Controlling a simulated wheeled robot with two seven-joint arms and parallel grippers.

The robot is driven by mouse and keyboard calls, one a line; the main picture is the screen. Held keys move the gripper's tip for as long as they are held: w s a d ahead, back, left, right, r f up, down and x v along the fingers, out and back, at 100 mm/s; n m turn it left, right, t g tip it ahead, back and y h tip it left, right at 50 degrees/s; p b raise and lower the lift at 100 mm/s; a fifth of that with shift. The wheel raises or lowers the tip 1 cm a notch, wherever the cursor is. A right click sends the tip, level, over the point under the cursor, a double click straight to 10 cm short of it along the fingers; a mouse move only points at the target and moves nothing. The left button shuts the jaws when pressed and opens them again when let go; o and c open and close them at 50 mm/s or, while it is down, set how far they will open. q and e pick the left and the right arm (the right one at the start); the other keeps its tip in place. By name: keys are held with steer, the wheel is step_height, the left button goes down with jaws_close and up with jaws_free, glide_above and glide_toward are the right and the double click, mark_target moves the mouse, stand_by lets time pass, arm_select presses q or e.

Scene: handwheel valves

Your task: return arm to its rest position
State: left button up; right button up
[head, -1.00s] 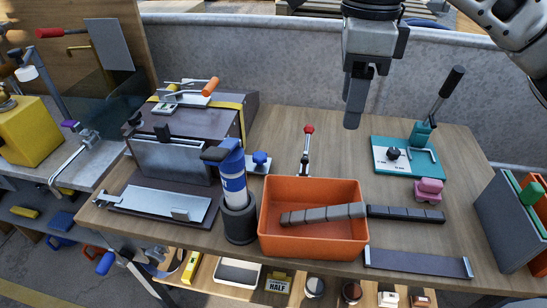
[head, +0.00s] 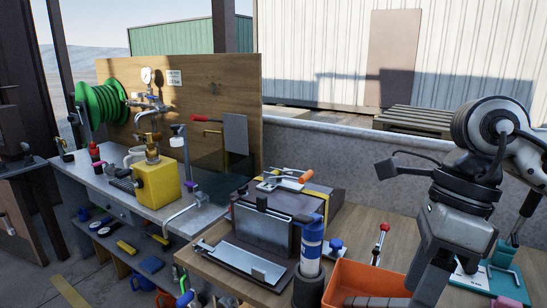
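My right arm comes in from the right in the head view. Its gripper (head: 431,282) points down over the right part of the wooden workbench, in front of the orange bin and partly covering it. The fingers are seen nearly edge-on, so I cannot tell whether they are open or shut. Nothing is visibly held in them. My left gripper is not in view.
The orange bin (head: 352,278) and blue-and-white canister (head: 311,246) are near the gripper. A teal clamp base (head: 507,283) is to its right. A yellow valve block (head: 157,184) and green hose reel (head: 101,105) stand left. A low concrete wall (head: 340,155) runs behind.

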steer(key=s+a+r+m+y, duration=0.1)
steer(key=a+m+y, duration=0.4)
steer(key=a+y, duration=0.45)
steer(key=s+a+r+m+y, duration=0.1)
steer(key=a+r+m+y, duration=0.1)
steer(key=a+m+y, duration=0.55)
steer(key=w+d+f+m+t+h, duration=0.3)
steer(key=f+m+t, duration=0.3)
steer(key=m, duration=0.2)
steer(key=w+d+f+m+t+h, duration=0.2)
steer(key=f+m+t+h, duration=0.25)
steer(key=m+t, duration=0.35)
steer(key=w+d+f+m+t+h, duration=0.3)
steer(key=f+m+t, duration=0.25)
steer(key=m, duration=0.35)
steer(key=s+d+f+m+g+h, duration=0.3)
steer(key=s+f, duration=0.3)
steer(key=f, duration=0.5)
steer(key=s+d+f+m+g+h, duration=0.3)
steer(key=s+f+m+g, duration=0.1)
steer(key=f, duration=0.6)
steer(key=shift+s+f+m+g, duration=0.4)
steer(key=shift+s+m, duration=0.45)
steer(key=shift+s, duration=0.35)
steer(key=shift+h, duration=0.25)
